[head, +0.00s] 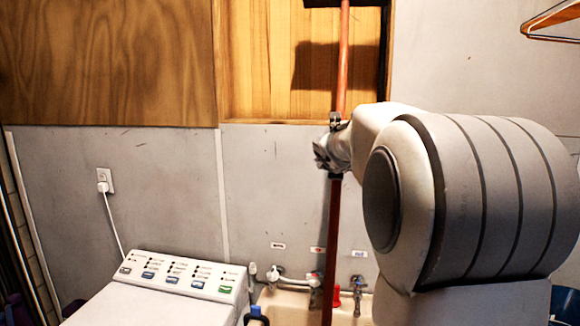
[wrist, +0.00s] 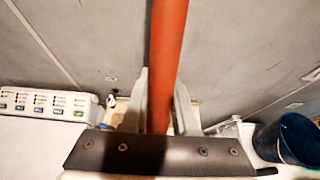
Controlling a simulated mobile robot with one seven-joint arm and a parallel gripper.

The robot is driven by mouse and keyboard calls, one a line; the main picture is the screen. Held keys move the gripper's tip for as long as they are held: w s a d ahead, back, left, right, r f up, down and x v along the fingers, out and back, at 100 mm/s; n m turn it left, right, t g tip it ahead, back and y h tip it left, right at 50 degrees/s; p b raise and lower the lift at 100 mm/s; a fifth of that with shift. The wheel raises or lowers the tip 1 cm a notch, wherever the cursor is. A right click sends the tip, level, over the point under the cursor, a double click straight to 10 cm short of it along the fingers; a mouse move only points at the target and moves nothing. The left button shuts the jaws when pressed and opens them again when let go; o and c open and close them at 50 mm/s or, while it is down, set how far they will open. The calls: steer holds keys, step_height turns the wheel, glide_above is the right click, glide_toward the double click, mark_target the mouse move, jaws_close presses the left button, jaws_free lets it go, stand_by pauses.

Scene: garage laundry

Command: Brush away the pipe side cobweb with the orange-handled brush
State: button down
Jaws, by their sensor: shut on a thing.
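My gripper (head: 332,150) is shut on the long orange-red handle (head: 343,60) of the brush, in front of the grey wall. The handle stands nearly upright, passing out of the top of the head view and down past the sink taps. In the wrist view the handle (wrist: 167,50) runs between the two fingers of my gripper (wrist: 160,100). A dark strip at the top edge of the head view, by the handle, may be part of the brush head; I cannot tell. I cannot make out a cobweb in either view.
A white washing machine (head: 170,283) stands at lower left, below a wall socket (head: 105,180) with a plug. Taps (head: 358,283) and a sink are low in the middle. A dark blue bin (wrist: 295,140) is at right. A wooden hanger (head: 550,20) hangs at upper right.

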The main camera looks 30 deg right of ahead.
steer(key=w+d, duration=0.6)
steer(key=w, duration=0.1)
steer(key=shift+w, duration=0.4)
steer(key=shift+w+r, duration=0.1)
steer(key=shift+r, duration=0.05)
stand_by(0.8)
